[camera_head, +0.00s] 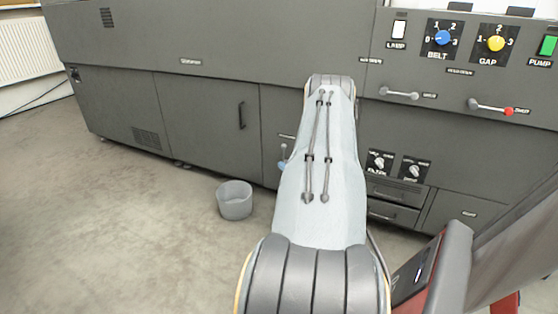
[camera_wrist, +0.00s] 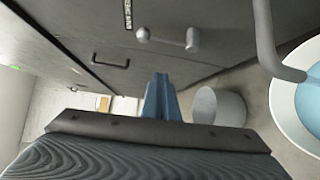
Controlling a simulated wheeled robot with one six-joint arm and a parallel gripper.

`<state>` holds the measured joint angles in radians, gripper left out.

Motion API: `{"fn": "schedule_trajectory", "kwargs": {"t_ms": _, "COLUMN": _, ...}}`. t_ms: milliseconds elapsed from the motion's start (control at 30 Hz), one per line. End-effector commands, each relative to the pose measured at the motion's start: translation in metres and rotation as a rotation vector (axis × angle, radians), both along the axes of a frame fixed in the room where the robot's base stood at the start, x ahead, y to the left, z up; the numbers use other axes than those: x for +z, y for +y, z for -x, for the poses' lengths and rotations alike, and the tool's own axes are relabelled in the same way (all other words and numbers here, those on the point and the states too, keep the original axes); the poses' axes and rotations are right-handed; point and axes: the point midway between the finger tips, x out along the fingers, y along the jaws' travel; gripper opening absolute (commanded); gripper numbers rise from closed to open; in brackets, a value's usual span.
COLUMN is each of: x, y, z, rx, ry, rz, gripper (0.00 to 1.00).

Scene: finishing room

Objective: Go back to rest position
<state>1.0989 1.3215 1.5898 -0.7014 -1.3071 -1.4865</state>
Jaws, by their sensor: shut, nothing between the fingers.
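My gripper (camera_wrist: 160,98) shows in the wrist view as two blue fingers pressed together, with nothing between them. It points past the dark machine front, apart from the panels. In the head view my arm reaches forward toward the machine, and its links hide most or all of the gripper.
The long grey machine (camera_head: 210,108) fills the back. Its panel carries a blue BELT knob (camera_head: 442,38), a yellow GAP knob (camera_head: 495,43), a green PUMP switch (camera_head: 548,46) and levers, one red-tipped (camera_head: 490,107). A grey bin (camera_head: 234,201) stands on the floor; floor at left is clear.

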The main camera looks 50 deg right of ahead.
Motion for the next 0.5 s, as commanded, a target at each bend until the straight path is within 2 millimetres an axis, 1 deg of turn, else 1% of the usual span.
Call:
{"fn": "schedule_trajectory", "kwargs": {"t_ms": 33, "x": 0.001, "y": 0.002, "z": 0.005, "rx": -0.001, "ry": 0.0, "rz": -0.001, "gripper": 0.0}}
{"fn": "schedule_trajectory", "kwargs": {"t_ms": 100, "x": 0.001, "y": 0.004, "z": 0.009, "rx": 0.0, "ry": 0.0, "rz": -0.001, "gripper": 0.0}}
{"fn": "schedule_trajectory", "kwargs": {"t_ms": 267, "x": 0.0, "y": 0.006, "z": 0.011, "rx": 0.002, "ry": -0.001, "rz": -0.001, "gripper": 0.0}}
{"fn": "schedule_trajectory", "kwargs": {"t_ms": 433, "x": 0.001, "y": 0.007, "z": 0.009, "rx": 0.004, "ry": 0.0, "rz": -0.003, "gripper": 0.0}}
{"fn": "schedule_trajectory", "kwargs": {"t_ms": 500, "x": 0.004, "y": 0.012, "z": 0.0, "rx": 0.01, "ry": 0.007, "rz": -0.014, "gripper": 0.0}}
